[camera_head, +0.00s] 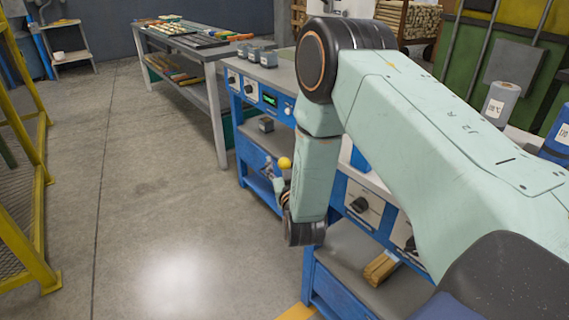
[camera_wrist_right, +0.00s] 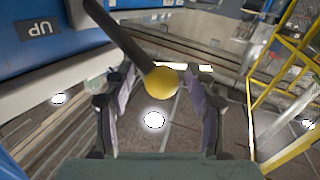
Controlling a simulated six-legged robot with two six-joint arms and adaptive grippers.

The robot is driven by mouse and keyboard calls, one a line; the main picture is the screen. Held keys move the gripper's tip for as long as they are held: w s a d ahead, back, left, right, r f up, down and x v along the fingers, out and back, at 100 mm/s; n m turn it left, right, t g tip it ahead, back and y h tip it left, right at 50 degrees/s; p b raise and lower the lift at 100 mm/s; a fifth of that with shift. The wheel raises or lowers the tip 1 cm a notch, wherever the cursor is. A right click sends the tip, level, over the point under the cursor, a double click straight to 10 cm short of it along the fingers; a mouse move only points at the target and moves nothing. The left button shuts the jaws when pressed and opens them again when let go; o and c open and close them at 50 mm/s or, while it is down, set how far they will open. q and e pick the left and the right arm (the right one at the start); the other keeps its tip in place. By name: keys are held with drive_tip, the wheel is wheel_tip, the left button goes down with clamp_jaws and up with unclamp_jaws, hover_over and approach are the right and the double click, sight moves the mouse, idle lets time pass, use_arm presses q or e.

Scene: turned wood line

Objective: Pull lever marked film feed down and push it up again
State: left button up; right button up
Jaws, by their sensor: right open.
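The lever is a dark rod (camera_wrist_right: 120,38) ending in a yellow ball knob (camera_wrist_right: 163,82). In the head view the knob (camera_head: 285,163) stands out from the front of the blue machine bench. My right gripper (camera_head: 278,180) is at the knob, mostly hidden behind my own forearm. In the right wrist view my right gripper (camera_wrist_right: 160,88) is open. The knob appears between its fingertips, with a gap on each side and no clear contact. An "UP" label (camera_wrist_right: 38,29) shows inverted on a blue panel beside the rod. My left gripper is not in view.
A yellow rail frame (camera_head: 40,200) is at the left. The floor between is clear. A wood block (camera_head: 380,268) lies on a lower shelf.

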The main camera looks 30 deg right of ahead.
clamp_jaws()
idle(0.6)
